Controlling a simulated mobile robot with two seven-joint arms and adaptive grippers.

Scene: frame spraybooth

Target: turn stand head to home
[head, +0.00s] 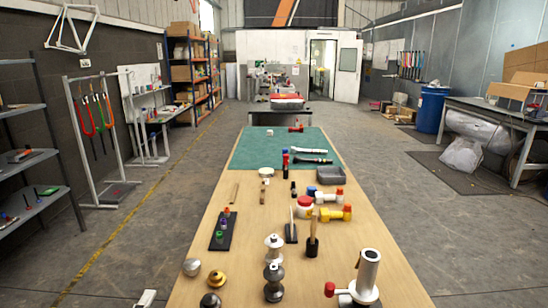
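The stand head (366,273) appears to be the white tube fitting at the front right of the wooden table. Its tube leans slightly and has a dark open top. A red-ended handle (330,289) sticks out to its left at the base. The lower part of its mount is cut off by the bottom edge of the view. Any home mark on it is too small to tell. Neither gripper can be made out. A small white piece at the bottom left edge may be part of my arm, but I cannot tell.
The wooden table (222,283) holds grey spools (274,280), a brass knob (217,278), a dark tray (223,232), brushes, and red-, yellow- and white-coloured fittings (335,213). A green mat (255,149) covers the far end.

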